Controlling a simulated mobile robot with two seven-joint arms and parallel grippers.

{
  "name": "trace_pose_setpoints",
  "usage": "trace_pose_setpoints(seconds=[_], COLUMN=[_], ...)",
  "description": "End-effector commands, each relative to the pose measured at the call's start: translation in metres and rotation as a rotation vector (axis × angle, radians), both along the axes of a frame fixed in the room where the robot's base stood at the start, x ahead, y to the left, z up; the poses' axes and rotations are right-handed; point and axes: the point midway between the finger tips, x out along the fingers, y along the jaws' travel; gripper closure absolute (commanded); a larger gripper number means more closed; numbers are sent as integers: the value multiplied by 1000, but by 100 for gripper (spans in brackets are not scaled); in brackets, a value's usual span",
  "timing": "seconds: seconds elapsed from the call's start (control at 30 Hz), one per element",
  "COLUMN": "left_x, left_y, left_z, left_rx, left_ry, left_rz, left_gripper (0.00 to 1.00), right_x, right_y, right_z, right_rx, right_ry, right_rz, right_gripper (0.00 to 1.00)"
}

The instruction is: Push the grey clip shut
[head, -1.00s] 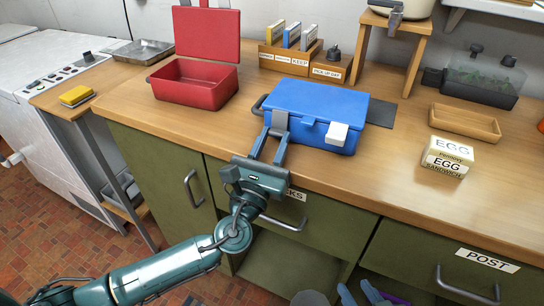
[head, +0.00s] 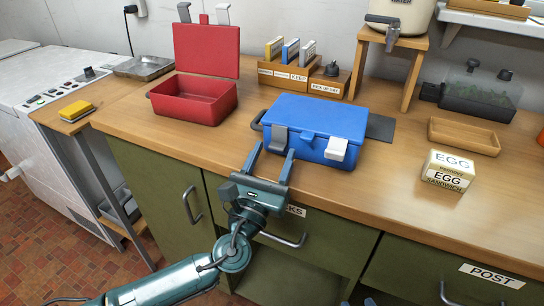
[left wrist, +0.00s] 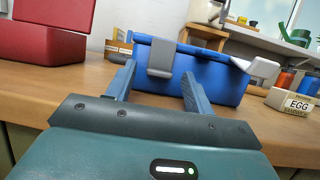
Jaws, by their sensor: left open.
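A blue tub (head: 318,115) with its lid down stands near the counter's front edge. The grey clip (head: 279,138) is at the left of its front and hangs down along the front face; in the left wrist view the clip (left wrist: 160,58) looks upright and close to the wall. I cannot tell whether it is latched. A white clip (head: 336,149) at the right of the front sticks outward. My left gripper (head: 272,152) is open and empty, just in front of the grey clip, its fingers apart on either side.
A red tub (head: 195,100) with a raised lid stands to the left behind. An egg sandwich box (head: 447,172) and a wooden tray (head: 464,137) are to the right. Wooden holders (head: 300,78) and a stand (head: 393,45) are behind. The counter front between is clear.

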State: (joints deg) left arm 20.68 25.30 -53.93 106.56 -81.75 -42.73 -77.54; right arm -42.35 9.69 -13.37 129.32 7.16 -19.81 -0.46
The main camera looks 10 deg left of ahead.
Motion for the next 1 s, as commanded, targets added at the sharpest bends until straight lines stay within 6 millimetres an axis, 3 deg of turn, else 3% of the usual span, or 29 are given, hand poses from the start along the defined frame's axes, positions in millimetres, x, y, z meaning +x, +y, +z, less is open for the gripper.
trace_pose_setpoints(seconds=[0.17, 0.6, 0.8, 1.0], left_x=[-21, -102, -117, -118], left_y=[5, 26, 29, 29], left_z=[-11, -44, -47, -47], left_rx=[0, 0, 0, 0], left_ry=[4, 4, 1, 0], left_rz=[0, -1, 0, 0], left_gripper=[47, 47, 47, 47], right_x=[0, -3, -5, -7], right_y=[0, -7, -8, -8], right_z=[-3, 3, 5, 4], right_rx=[-2, -3, -6, -9], right_ry=[-6, -64, -74, -67], right_rz=[0, -18, -19, -16], right_gripper=[64, 64, 64, 64])
